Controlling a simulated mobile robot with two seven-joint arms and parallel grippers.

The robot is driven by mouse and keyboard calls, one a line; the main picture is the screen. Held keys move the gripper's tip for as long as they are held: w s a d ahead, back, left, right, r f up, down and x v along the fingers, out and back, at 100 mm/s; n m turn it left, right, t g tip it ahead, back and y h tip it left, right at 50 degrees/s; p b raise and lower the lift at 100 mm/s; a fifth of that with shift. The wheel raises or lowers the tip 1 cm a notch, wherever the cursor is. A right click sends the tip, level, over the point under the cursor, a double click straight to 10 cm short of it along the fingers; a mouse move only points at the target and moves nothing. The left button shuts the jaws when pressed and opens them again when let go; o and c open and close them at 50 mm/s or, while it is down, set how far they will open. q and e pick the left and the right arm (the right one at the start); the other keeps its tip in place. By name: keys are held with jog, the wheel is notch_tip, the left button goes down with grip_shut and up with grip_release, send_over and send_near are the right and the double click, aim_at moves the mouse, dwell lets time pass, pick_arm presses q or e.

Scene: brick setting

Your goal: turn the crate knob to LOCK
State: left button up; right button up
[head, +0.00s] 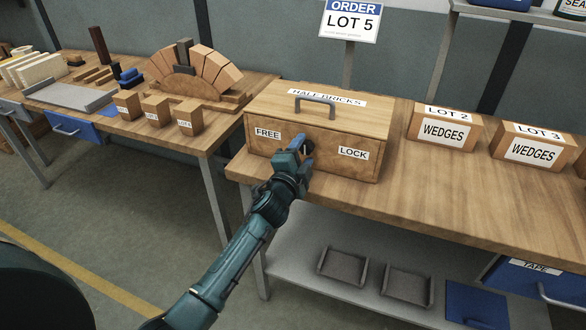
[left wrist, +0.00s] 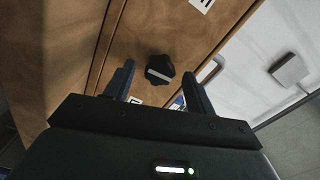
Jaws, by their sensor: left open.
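In the left wrist view the black knob (left wrist: 160,70) with a white bar shows between the two spread fingertips of my left gripper (left wrist: 158,74). The gripper is open, with gaps on both sides of the knob. I cannot tell which label the bar points to. My right gripper is not in view.
A grey handle (head: 318,99) stands on the crate lid. The LOT 2 box (head: 412,125) and LOT 3 box (head: 502,146) of wedges are to its right. A second bench at left holds a brick arch (head: 217,72) and small blocks.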

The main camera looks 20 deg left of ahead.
pick_arm(q)
jog(key=s, duration=1.2)
jog(key=shift+a, duration=0.2)
